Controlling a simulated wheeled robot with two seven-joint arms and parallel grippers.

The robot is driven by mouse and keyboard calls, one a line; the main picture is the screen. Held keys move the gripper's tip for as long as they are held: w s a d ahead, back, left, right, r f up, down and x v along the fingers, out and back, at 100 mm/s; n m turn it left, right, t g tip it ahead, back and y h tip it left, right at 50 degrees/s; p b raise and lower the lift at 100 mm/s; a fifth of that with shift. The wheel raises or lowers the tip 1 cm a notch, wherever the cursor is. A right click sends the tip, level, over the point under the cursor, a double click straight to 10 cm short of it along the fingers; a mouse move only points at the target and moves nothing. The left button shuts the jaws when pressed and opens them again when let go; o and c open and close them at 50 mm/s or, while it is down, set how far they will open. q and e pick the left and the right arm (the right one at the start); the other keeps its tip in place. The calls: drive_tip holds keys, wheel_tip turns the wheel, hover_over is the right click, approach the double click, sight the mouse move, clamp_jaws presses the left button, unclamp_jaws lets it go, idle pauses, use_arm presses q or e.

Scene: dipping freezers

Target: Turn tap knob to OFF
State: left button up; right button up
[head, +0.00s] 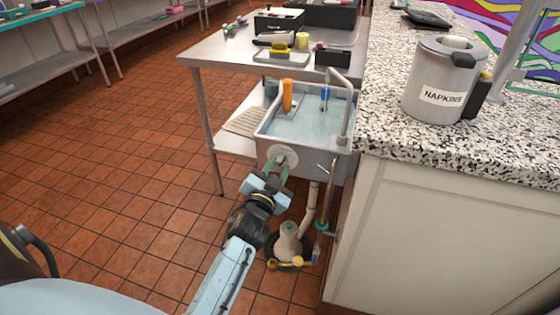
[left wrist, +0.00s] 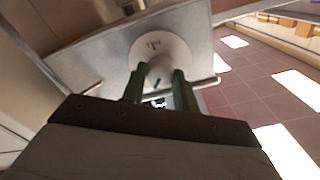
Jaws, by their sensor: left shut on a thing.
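The tap knob (head: 281,159) sits on a round pale dial plate on the front wall of the sink (head: 262,125). In the left wrist view the knob (left wrist: 158,70) stands out from the white round plate (left wrist: 163,45), whose small lettering I cannot read. My left gripper (head: 276,168) reaches up from below, its green fingers on either side of the knob and shut on it; the fingers also show in the left wrist view (left wrist: 158,82). They hide part of the knob, so I cannot tell its setting. My right gripper is not in view.
The basin holds bluish water, an orange object (head: 287,95) and a blue one (head: 325,94). A curved faucet (head: 346,110) stands at its right. Pipes and a pale drain fitting (head: 289,240) are below. A granite counter (head: 385,120) with a napkin canister (head: 440,80) closes off the right; tiled floor is open left.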

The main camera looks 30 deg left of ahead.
use_arm(q)
drive_tip(key=n+p, duration=0.1)
drive_tip(key=n, duration=0.2)
drive_tip(key=shift+n, duration=0.5)
drive_tip(key=n+p, duration=0.1)
drive_tip(key=n, duration=0.2)
drive_tip(key=shift+r+p, duration=0.1)
drive_tip(key=shift+p, duration=0.2)
drive_tip(key=o, duration=0.8)
